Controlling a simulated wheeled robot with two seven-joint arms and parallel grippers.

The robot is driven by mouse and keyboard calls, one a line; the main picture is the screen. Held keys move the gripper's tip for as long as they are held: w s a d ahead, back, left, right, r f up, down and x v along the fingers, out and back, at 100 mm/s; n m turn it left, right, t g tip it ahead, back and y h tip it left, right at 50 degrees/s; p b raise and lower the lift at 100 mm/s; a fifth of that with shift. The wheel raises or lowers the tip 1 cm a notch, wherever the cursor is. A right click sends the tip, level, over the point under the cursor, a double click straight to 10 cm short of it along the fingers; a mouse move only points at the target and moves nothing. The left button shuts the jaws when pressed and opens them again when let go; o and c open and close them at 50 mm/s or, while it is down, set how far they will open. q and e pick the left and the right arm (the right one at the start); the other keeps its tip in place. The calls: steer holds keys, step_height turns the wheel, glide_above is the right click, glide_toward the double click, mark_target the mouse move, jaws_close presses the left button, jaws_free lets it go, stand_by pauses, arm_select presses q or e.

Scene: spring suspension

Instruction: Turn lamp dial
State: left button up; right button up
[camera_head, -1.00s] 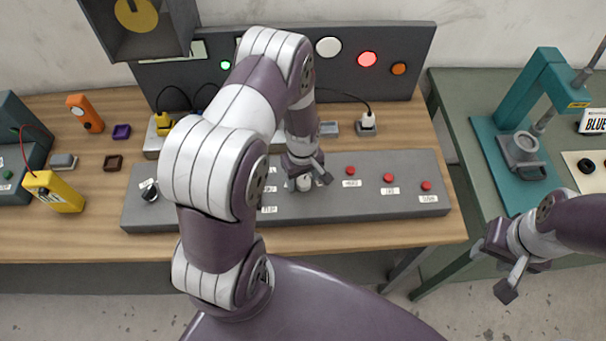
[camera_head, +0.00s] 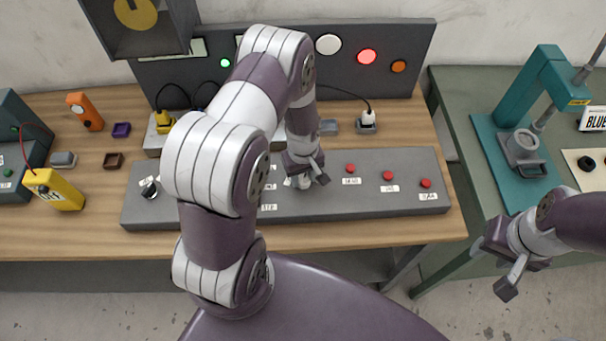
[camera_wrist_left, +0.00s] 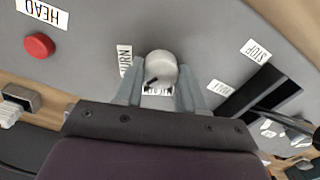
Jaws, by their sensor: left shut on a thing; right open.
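The lamp dial is a round silver-grey knob (camera_wrist_left: 162,66) with a dark pointer mark. It stands on the grey control panel (camera_head: 225,205), with TURN, STOP and other labels around it in the left wrist view; one label is partly hidden beneath it. My left gripper (camera_wrist_left: 160,88) is shut on the dial, one finger at each side. In the head view my left gripper (camera_head: 306,182) reaches down to the panel's middle and covers most of the dial. My right gripper (camera_head: 500,270) is open and empty, off the table's right front corner.
Red buttons (camera_head: 388,175) line the panel's right side, and a black lever (camera_head: 149,190) is at its left. An upright board (camera_head: 405,95) behind carries green, white, red and orange lamps. A yellow meter (camera_head: 55,190) lies left; a teal press (camera_head: 545,100) stands right.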

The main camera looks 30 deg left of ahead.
mark_target(304, 176)
arm_select(q)
steer(key=m, duration=0.4)
steer(key=shift+w+r, duration=0.1)
steer(key=shift+w, duration=0.1)
steer(key=shift+w+m, duration=0.1)
steer(key=shift+m, duration=1.7)
steer(key=shift+r, duration=0.1)
steer(key=o, duration=1)
steer(key=shift+o, duration=0.2)
steer(key=shift+b, duration=0.3)
step_height(304, 176, up, 12)
steer(key=b, duration=0.2)
steer(key=shift+r, duration=0.25)
